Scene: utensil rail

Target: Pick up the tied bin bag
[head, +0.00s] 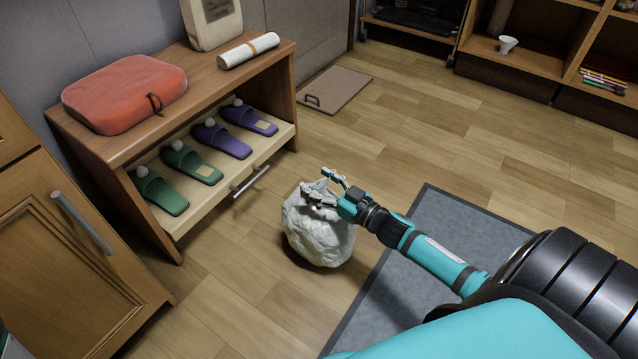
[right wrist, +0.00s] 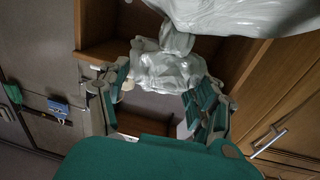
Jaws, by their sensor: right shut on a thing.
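The tied bin bag (head: 320,240) is a white, crumpled round bag in the middle of the head view, beside the open shoe drawer. My right gripper (head: 322,190) reaches in from the right and is shut on the bag's gathered top. In the right wrist view the bag's pale body (right wrist: 240,14) fills the top edge, and its bunched tied end lies between the two fingers of the right gripper (right wrist: 163,88). I cannot tell whether the bag's underside touches the floor. My left gripper is not in view.
A wooden shoe bench (head: 222,82) stands at the left, its drawer (head: 243,170) open with green and purple slippers. A red cushion (head: 125,93) and a white roll (head: 248,50) lie on top. A grey mat (head: 440,225) lies to the bag's right.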

